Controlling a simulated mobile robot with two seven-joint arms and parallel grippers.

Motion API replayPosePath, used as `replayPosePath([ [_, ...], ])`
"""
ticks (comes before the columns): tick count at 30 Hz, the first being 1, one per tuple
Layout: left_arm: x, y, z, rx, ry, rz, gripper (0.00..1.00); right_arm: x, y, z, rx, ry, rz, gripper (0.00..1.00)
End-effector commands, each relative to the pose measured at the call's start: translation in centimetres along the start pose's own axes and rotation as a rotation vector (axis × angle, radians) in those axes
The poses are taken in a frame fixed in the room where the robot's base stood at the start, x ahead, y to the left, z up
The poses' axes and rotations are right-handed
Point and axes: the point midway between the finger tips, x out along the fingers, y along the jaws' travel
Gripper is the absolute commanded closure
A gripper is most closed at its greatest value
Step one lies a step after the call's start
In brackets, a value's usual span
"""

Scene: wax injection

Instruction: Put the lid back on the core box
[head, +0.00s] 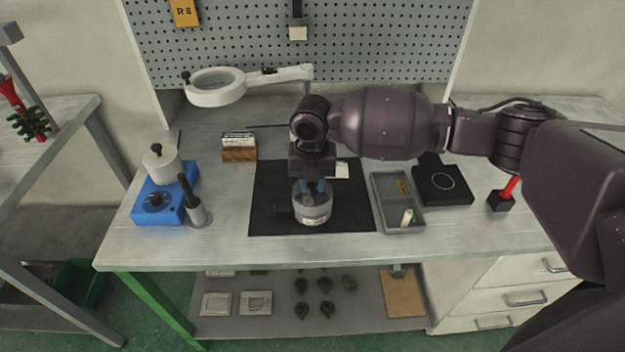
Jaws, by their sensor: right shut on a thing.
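The round grey core box (313,219) stands on the black mat (264,186) in the middle of the bench. My right gripper (313,190) points straight down over it, with its bluish fingers shut on the grey lid (312,203) at the top of the box. The lid is lined up with the box, but I cannot tell whether it is fully seated or slightly above. The gripper hides part of the lid's top. My left gripper is not in view.
A grey divided tray (402,228) and a black block with a ring (442,184) lie right of the mat. A blue device (157,205) and a grey cup with a black-handled tool (197,213) stand left. A magnifier lamp (216,88) hangs behind. The bench's front strip is clear.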

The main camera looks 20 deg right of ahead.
Motion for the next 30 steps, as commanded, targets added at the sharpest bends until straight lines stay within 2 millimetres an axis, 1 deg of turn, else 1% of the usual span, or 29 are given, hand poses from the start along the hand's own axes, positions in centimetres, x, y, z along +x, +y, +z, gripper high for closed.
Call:
replayPosePath([
  [9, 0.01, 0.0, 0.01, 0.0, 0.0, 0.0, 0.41, 0.03, -0.01, -0.01, 0.0, 0.0, 0.0, 0.98],
  [10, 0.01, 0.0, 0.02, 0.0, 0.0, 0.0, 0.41, 0.03, -0.01, -0.01, 0.0, 0.0, 0.0, 0.71],
  [15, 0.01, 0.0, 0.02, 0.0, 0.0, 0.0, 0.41, 0.03, -0.02, -0.01, 0.0, 0.0, 0.0, 0.45],
  [21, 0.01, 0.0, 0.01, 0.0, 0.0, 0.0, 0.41, 0.03, -0.02, -0.01, 0.0, 0.0, 0.0, 0.44],
  [26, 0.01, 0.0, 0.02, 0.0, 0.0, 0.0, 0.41, 0.04, -0.03, -0.01, 0.0, 0.0, -0.001, 0.19],
  [30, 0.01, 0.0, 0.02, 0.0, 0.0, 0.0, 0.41, 0.04, -0.03, -0.01, 0.0, 0.0, -0.001, 0.19],
])
